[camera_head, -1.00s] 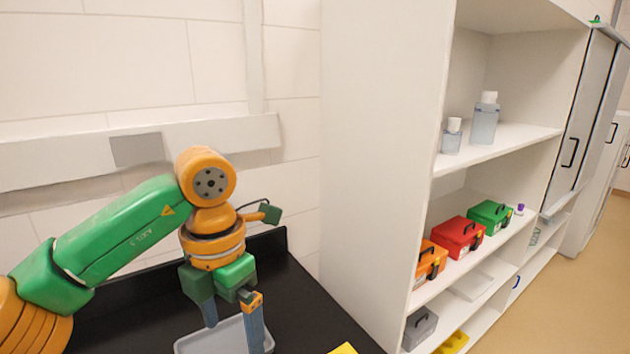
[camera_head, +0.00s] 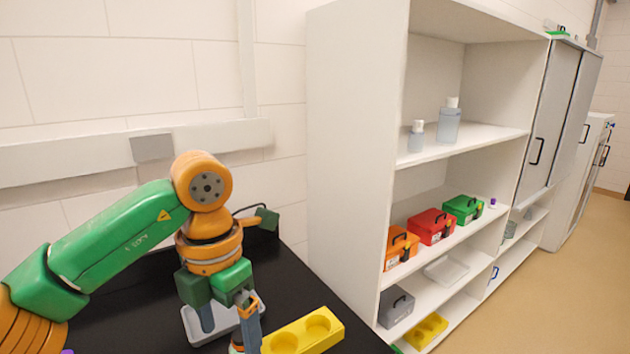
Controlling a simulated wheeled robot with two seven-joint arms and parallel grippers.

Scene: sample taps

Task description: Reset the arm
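My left arm, green and orange, comes in from the left over the black bench top (camera_head: 130,310). My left gripper (camera_head: 228,328) points down above the bench, its two blue-grey fingers spread apart. A grey tray (camera_head: 192,328) lies behind and between the fingers. A small object with an orange and white part (camera_head: 237,345) shows by the right finger, partly hidden; I cannot tell whether the finger touches it. My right gripper is not in view.
A yellow block with round hollows (camera_head: 305,333) lies on the bench right of the gripper. A white shelf unit (camera_head: 350,150) stands to the right, holding bottles (camera_head: 448,125) and orange, red (camera_head: 431,226) and green cases. The floor (camera_head: 560,290) beyond is clear.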

